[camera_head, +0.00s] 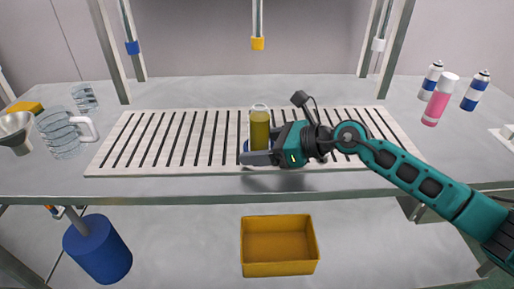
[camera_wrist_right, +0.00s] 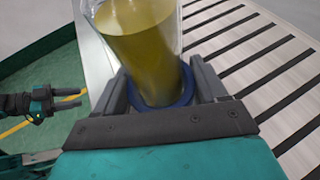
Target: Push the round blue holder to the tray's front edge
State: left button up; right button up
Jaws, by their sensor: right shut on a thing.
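The round blue holder (camera_wrist_right: 187,90) is a low ring around the foot of a clear can (camera_wrist_right: 140,35) with yellow-green liquid. In the head view only a bit of the holder (camera_head: 246,146) shows; my gripper hides the rest. My left gripper (camera_wrist_right: 68,99) shows only in the right wrist view, open and empty, away from the tray.
A clear jug (camera_head: 62,135), a beaker (camera_head: 85,98) and a metal funnel (camera_head: 15,130) stand on the left. A pink can (camera_head: 438,100) and two white-blue cans (camera_head: 431,80) stand at the right. A yellow bin (camera_head: 279,268) lies below the table. The tray's left part is clear.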

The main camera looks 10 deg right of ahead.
jog(key=shift+s, duration=0.15)
pick_arm(q)
jog(key=shift+s+r, duration=0.1)
pick_arm(e)
jog(key=o, duration=0.7)
jog(key=shift+c, duration=0.2)
jog(key=o, duration=0.4)
jog(key=shift+o, duration=0.2)
jog(key=b+v, duration=0.1)
jog(key=v, duration=1.1)
jog(key=shift+f, duration=0.1)
pick_arm(q)
jog(key=shift+d+f, duration=0.35)
pick_arm(e)
jog(key=shift+s+d+r, duration=0.15)
jog(key=shift+d+r, duration=0.15)
jog(key=shift+d, duration=0.05)
jog(key=shift+s, duration=0.1)
